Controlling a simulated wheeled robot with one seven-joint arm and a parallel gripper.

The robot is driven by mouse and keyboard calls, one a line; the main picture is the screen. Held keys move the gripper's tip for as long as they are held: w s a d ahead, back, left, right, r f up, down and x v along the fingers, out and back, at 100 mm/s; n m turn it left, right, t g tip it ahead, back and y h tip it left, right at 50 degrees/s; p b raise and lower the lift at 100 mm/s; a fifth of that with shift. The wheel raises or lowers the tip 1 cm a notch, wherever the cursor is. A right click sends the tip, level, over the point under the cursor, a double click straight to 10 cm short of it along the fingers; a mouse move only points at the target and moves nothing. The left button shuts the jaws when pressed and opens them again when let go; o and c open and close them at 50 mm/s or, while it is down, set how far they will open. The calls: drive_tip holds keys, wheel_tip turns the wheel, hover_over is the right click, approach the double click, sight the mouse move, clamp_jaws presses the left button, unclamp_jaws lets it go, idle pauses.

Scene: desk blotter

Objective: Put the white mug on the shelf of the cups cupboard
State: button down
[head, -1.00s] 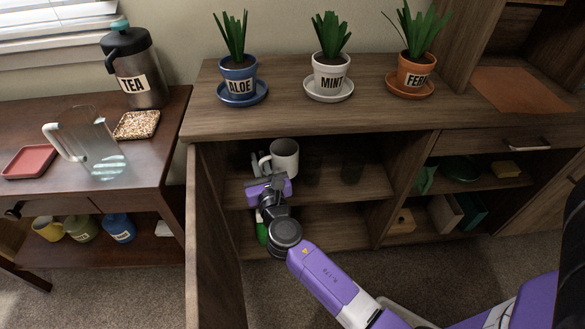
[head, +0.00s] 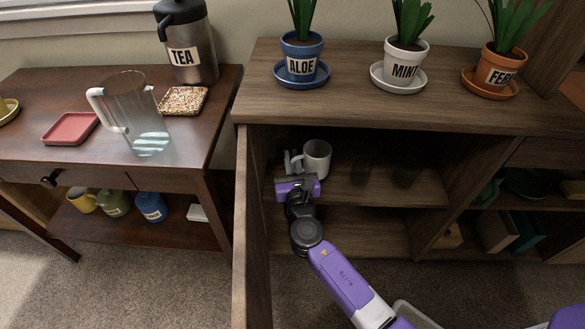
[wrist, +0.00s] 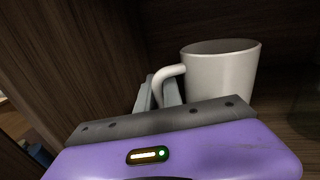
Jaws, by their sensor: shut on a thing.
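The white mug (head: 318,157) is upright inside the open cupboard, over the upper shelf (head: 365,192) towards its left side. In the head view I cannot tell whether its base touches the shelf. My gripper (head: 293,162) reaches in from the front, on the mug's left. In the wrist view the mug (wrist: 225,75) shows with its handle towards my gripper (wrist: 158,92), whose fingers are shut on the handle. The mug's base is partly hidden behind the purple gripper body.
Dark, see-through glasses (head: 405,175) stand on the shelf right of the mug. The open cupboard door (head: 243,235) stands left of my arm. Potted plants, including the mint pot (head: 404,60), stand on top. A side table (head: 70,160) with a glass pitcher (head: 133,115) is at left.

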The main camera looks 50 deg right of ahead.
drive_tip(key=shift+f+b, duration=0.6)
drive_tip(key=shift+f, duration=0.65)
drive_tip(key=shift+f, duration=0.1)
drive_tip(key=c, duration=1.9)
unclamp_jaws()
drive_tip(key=shift+f, duration=0.15)
drive_tip(key=shift+c, duration=0.2)
drive_tip(key=o, duration=0.4)
drive_tip(key=shift+o, duration=0.2)
drive_tip(key=shift+r, duration=0.2)
drive_tip(key=p+v, duration=0.2)
drive_tip(key=v, duration=1)
